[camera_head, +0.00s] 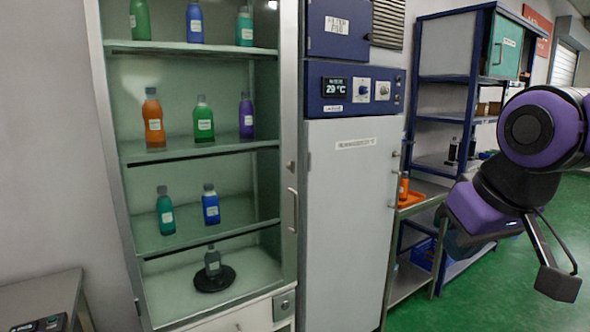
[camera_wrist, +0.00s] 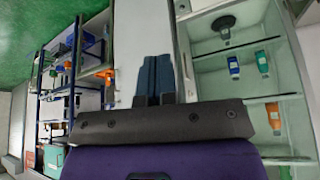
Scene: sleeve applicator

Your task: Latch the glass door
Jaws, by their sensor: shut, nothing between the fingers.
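The glass door (camera_head: 240,180) covers the front of a tall cabinet of bottles at the left in the head view. It has a vertical metal handle (camera_head: 293,210) on its right edge. I cannot tell whether the door sits flush with its frame. A small metal latch box with a round knob (camera_head: 284,303) sits below the handle. My gripper (camera_head: 455,243) is at the right, well apart from the door and handle. In the wrist view its fingers (camera_wrist: 153,78) are together and empty, with the cabinet (camera_wrist: 235,45) shown upside down to their right.
A grey cabinet with a blue control panel (camera_head: 357,90) stands right of the glass door. A metal bench (camera_head: 45,297) is at lower left. Green floor lies open at right.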

